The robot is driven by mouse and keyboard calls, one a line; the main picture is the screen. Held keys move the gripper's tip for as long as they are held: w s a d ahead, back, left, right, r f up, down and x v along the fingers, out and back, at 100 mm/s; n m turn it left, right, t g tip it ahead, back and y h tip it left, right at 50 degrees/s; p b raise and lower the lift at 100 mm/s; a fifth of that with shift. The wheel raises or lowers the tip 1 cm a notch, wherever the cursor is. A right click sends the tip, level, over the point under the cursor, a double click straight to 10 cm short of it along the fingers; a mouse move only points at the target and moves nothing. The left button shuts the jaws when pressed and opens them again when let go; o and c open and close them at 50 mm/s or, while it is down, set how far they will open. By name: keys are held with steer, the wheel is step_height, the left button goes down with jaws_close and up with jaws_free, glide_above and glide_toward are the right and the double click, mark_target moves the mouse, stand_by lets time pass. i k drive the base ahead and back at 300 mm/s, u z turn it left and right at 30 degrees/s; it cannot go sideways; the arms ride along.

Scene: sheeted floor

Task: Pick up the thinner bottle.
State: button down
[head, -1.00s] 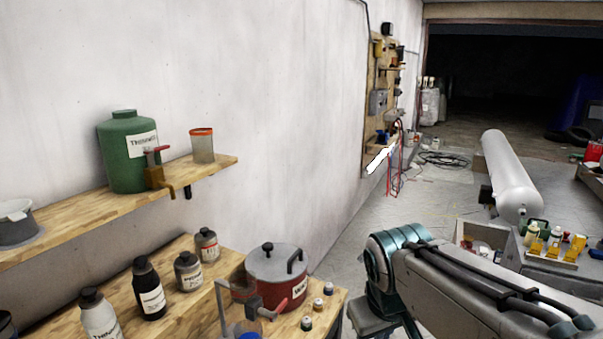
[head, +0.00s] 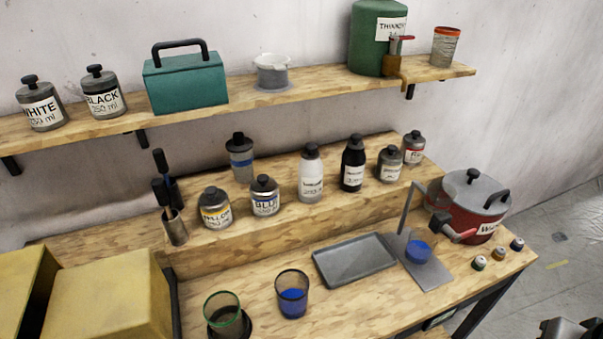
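My gripper is not in view.
Small grey cans (head: 390,166) stand right. In front are a grey tray (head: 352,261), cups (head: 292,296) and a red pot (head: 474,215). The wall shelf (head: 310,97) overhangs behind; yellow boxes (head: 110,300) fill the lower left.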

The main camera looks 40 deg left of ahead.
mark_target(310, 172)
steer(key=u, duration=3.25)
steer(key=k, duration=1.05)
steer(key=z, duration=1.8)
